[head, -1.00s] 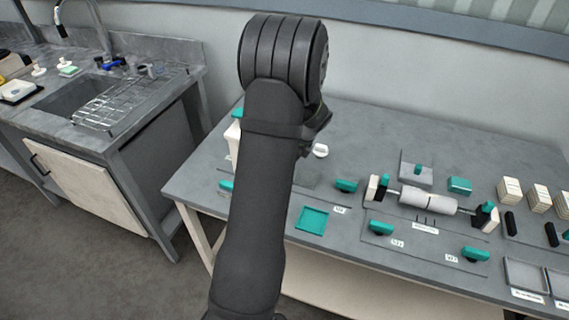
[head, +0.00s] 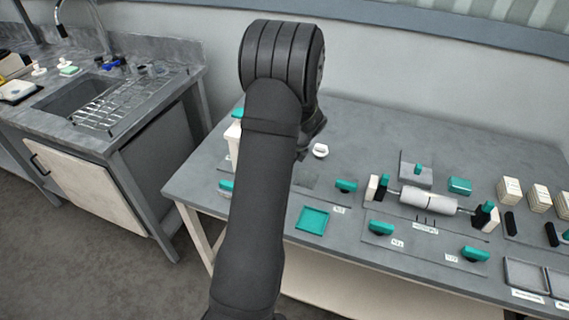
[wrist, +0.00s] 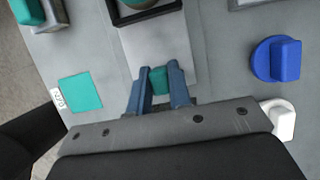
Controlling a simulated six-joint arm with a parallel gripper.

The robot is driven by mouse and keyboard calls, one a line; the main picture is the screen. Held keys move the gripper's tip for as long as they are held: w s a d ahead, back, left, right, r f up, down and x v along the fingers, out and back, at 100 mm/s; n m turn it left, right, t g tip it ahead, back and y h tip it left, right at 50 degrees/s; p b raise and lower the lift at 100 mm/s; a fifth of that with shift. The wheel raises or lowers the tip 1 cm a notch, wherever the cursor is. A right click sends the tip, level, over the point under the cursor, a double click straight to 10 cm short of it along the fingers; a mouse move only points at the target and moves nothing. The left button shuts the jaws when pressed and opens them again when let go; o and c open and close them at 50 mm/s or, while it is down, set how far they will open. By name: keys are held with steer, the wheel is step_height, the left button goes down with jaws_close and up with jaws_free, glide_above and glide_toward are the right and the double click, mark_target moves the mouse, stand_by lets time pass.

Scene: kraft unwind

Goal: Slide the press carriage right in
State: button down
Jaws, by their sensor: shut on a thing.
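In the wrist view my gripper (wrist: 159,72) has its two blue fingers on either side of a small teal grip (wrist: 158,82) and is shut on it. The grip stands over a light grey strip (wrist: 180,35); most of its lower part is hidden by the fingers and my wrist. I take it for the press carriage's handle, but the carriage body cannot be made out. In the head view my own arm hides the gripper and the grip.
In the wrist view, a black-framed part (wrist: 145,12) lies beyond the fingers, a teal square (wrist: 80,92) left, and a blue knob (wrist: 276,59) and white knob (wrist: 281,119) right. In the head view, a white roller (head: 428,200) stands on the bench right of my arm.

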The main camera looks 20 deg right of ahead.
steer(key=shift+w+a, duration=1.25)
steer(key=c, duration=1.3)
jaws_free()
steer(key=v, duration=1.7)
steer(key=shift+r, duration=0.2)
steer(key=shift+f, duration=0.1)
